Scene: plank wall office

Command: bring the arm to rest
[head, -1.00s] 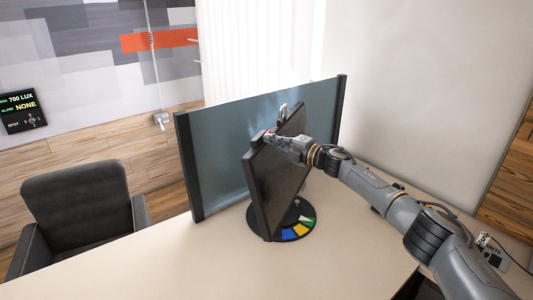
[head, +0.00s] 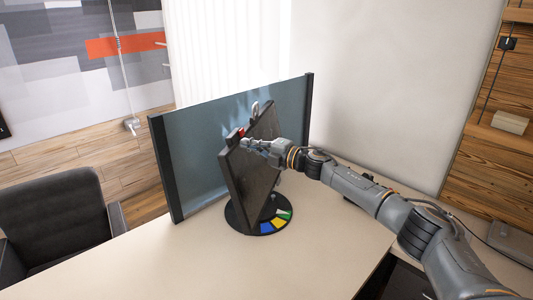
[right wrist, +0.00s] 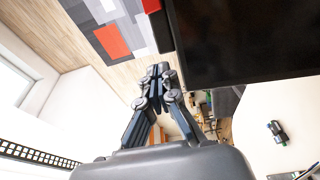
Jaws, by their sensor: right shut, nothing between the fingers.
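My right gripper (head: 250,143) is shut and empty. In the head view it is in front of the upper part of a dark tilted panel (head: 245,180), which stands on a round black base (head: 240,222) with coloured segments. I cannot tell whether the fingertips touch the panel. A small red part (head: 239,132) shows at the panel's top edge, just beyond the fingertips. In the right wrist view the closed fingers (right wrist: 157,75) have nothing between them, and a dark panel (right wrist: 245,40) fills the upper right. My left gripper is not in view.
A wide blue-grey screen (head: 190,150) with black side edges stands close behind the panel on the pale desk (head: 180,265). A grey chair (head: 55,210) is at the left. The desk's front left is clear. Wooden shelves (head: 495,135) are at the right.

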